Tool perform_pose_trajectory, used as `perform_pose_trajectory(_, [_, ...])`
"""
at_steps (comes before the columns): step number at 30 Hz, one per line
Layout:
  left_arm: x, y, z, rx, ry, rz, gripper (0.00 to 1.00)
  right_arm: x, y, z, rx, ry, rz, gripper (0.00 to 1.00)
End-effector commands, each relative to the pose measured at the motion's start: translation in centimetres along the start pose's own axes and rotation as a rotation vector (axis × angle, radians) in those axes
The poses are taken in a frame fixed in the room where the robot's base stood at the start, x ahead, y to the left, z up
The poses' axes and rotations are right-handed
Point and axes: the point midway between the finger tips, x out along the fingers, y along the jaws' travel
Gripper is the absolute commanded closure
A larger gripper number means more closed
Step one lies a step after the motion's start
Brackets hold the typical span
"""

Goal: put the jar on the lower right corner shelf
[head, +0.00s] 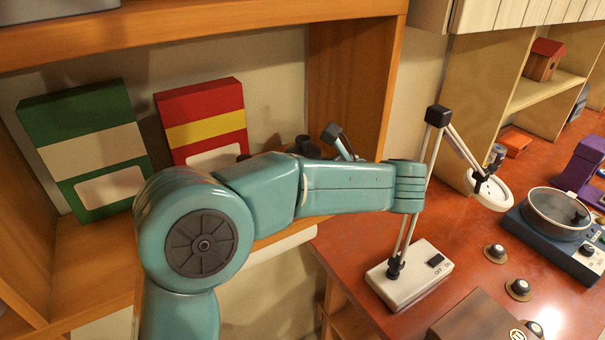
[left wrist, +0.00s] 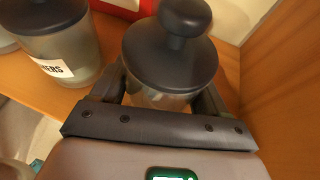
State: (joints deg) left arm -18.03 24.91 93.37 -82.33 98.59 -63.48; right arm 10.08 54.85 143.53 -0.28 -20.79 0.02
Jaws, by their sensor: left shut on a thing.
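A clear jar (left wrist: 160,97) with a dark round lid and knob stands between the fingers of my left gripper (left wrist: 163,88) in the left wrist view. The gripper is shut on it, with one dark finger on each side. The jar is at a wooden shelf, close to its right side wall. In the head view my teal left arm hides the gripper and most of the jar; a dark knob (head: 302,146) shows above the arm. My right gripper is not in view.
A second labelled jar (left wrist: 62,50) stands left of the held one. A green box (head: 85,150) and a red box (head: 203,120) lean at the shelf's back. Right of the shelf, a magnifier lamp (head: 408,272) stands on a red-brown bench (head: 350,240).

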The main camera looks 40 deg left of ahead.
Motion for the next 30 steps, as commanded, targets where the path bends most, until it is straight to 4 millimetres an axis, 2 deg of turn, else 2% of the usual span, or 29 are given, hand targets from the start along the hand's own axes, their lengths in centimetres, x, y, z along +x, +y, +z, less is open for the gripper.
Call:
perform_pose_trajectory(12, [0.3, -0.1, -0.4, -0.003, -0.002, 0.000, 0.88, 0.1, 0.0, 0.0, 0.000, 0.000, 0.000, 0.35])
perform_pose_trajectory(13, [0.4, -0.1, -0.6, -0.001, 0.000, 0.001, 0.22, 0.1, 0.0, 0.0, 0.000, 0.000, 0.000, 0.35])
perform_pose_trajectory(15, [0.3, -0.1, -0.6, -0.001, 0.000, 0.000, 0.00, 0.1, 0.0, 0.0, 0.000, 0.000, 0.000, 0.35])
perform_pose_trajectory(24, [0.1, -0.1, -0.1, -0.002, 0.000, 0.000, 0.00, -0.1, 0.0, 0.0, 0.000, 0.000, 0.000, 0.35])
perform_pose_trajectory(26, [-0.6, -0.2, -0.3, 0.000, 0.000, -0.004, 0.00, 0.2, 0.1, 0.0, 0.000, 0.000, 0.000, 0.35])
perform_pose_trajectory(30, [-3.4, -0.2, -0.4, -0.003, -0.001, -0.006, 0.00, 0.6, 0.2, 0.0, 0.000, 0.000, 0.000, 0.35])
